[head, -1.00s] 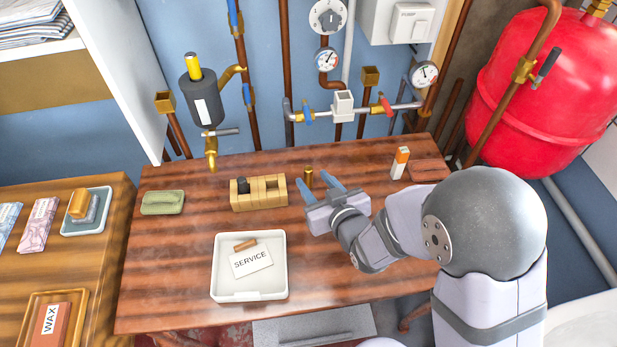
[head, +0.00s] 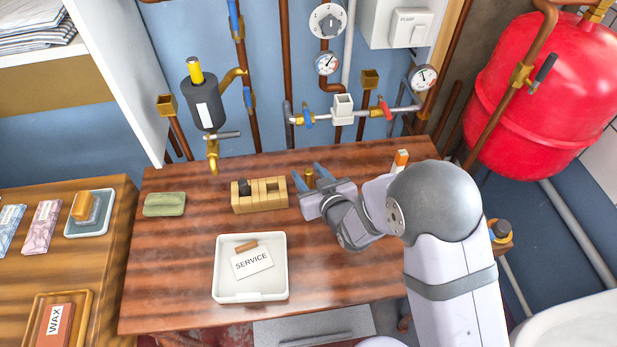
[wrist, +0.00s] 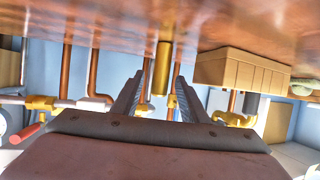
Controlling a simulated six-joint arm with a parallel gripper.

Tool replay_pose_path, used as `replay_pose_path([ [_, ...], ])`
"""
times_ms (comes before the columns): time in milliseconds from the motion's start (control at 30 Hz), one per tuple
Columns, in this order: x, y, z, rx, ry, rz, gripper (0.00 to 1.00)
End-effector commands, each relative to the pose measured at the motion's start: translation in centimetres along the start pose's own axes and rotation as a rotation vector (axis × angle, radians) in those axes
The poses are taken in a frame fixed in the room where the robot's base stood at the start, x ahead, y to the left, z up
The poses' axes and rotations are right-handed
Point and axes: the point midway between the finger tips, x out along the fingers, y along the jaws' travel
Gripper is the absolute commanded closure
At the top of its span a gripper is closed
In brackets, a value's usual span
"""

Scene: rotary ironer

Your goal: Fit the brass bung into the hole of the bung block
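The brass bung (head: 310,177) is a small upright cylinder on the workbench, just right of the bung block. My gripper (head: 307,171) is open, with one blue-grey finger on each side of the bung. In the wrist view, the bung (wrist: 162,68) stands between the two open fingers (wrist: 158,79), with visible gaps at its sides. The bung block (head: 262,204) is a light wooden block with several slots, and a dark plug (head: 243,186) sits at its left end. The block (wrist: 238,72) also shows in the wrist view, beside the gripper. The inside of its openings is hard to make out.
A white tray (head: 222,272) with a SERVICE card (head: 252,261) lies in front of the block. A green pad (head: 164,204) lies to the left. An orange-and-white stick (head: 401,160) stands behind my arm. Pipes and valves (head: 343,106) line the wall behind the bench.

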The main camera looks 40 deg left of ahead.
Motion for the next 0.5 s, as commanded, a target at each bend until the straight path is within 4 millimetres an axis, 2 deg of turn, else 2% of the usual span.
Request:
replay_pose_path([
  [267, 0.28, -0.01, 0.01, 0.0, 0.0, 0.0, 0.6],
  [300, 0.27, -0.01, 0.01, 0.0, 0.0, 0.0, 0.62],
  [467, 0.26, -0.01, 0.0, 0.0, 0.0, 0.0, 1.0],
  [500, 0.26, -0.01, 0.0, 0.0, 0.0, 0.0, 1.0],
])
